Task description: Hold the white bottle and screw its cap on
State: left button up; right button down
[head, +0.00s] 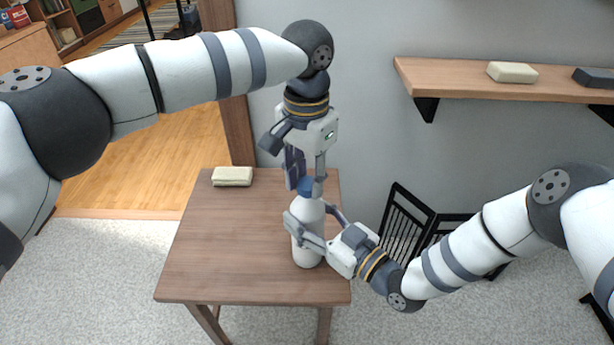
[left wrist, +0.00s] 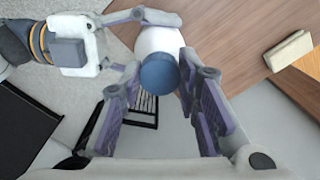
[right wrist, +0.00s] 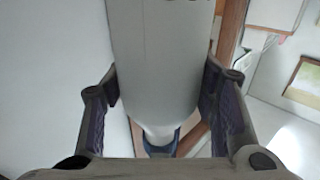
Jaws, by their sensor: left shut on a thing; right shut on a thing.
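The white bottle (head: 307,255) stands upright over the front right part of the small wooden table. My right gripper (head: 312,222) is shut on the bottle's body from the right. In the right wrist view the bottle (right wrist: 160,70) fills the space between the two fingers. The blue cap (head: 307,186) is at the bottle's top. My left gripper (head: 306,180) points down from above and is shut on the cap. The left wrist view shows the cap (left wrist: 158,73) in line with the bottle (left wrist: 158,40). How far the cap is seated on the neck is hidden.
The wooden table (head: 215,250) has free room on its left. A pale block (head: 232,176) lies near its back left edge. A wall shelf (head: 450,80) at the upper right carries a cream block (head: 512,72) and a dark one (head: 594,77). A black rack (head: 405,225) stands right of the table.

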pick_arm(q)
jog(key=o, duration=0.7)
jog(key=shift+r, duration=2.25)
jog(key=shift+c, duration=0.2)
